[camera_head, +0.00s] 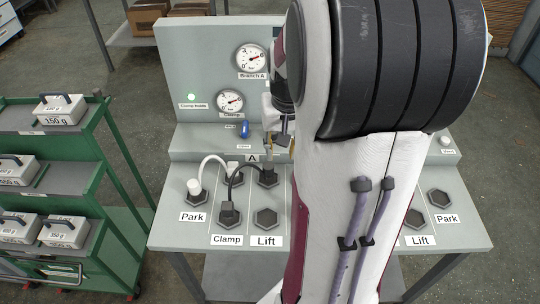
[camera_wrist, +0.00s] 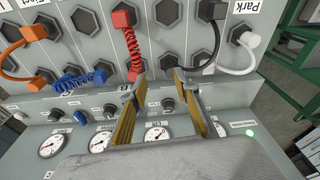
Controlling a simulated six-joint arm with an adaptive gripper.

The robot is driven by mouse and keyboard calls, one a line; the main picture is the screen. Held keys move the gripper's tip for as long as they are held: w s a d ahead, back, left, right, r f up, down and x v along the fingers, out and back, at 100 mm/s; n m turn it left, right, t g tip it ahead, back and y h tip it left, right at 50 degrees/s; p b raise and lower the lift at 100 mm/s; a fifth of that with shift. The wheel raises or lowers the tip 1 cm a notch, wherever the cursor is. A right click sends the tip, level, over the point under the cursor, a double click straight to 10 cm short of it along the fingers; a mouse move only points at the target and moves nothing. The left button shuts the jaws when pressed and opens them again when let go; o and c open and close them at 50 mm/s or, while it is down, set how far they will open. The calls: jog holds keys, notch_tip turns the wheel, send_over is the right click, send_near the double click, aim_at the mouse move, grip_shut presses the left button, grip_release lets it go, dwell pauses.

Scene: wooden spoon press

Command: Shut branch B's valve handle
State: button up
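My gripper (camera_wrist: 160,80) is open, its two yellow-padded fingers apart with nothing visible between their tips. In the head view my gripper (camera_head: 270,148) is partly seen beside my arm, over the console near the "A" label. A blue handle (camera_head: 244,129) sits below the Clamp gauge, left of my gripper. In the wrist view a dark knob (camera_wrist: 168,105) shows on the panel between the fingers, with more knobs (camera_wrist: 110,111) to its left. I cannot tell which is branch B's valve handle; my arm hides the console's right half in the head view.
Hexagonal sockets carry a red coiled hose (camera_wrist: 131,40), a blue coiled hose (camera_wrist: 80,80), an orange hose (camera_wrist: 20,55), a black hose (camera_wrist: 213,40) and a white hose (camera_wrist: 245,55). Gauges (camera_head: 251,58) stand on the back panel. A green shelf (camera_head: 100,150) with weights stands at left.

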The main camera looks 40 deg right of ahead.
jog(key=shift+n, duration=0.5)
jog(key=shift+s+a+r, duration=0.2)
jog(key=shift+a+r, duration=0.15)
jog(key=shift+a, duration=0.5)
jog(key=shift+s+a+r, duration=0.25)
jog(key=shift+a+r, duration=0.1)
jog(key=shift+a, duration=0.5)
jog(key=shift+s+a+r, duration=0.2)
jog(key=shift+a+r, duration=0.15)
jog(key=shift+a, duration=0.5)
jog(key=shift+o, duration=0.3)
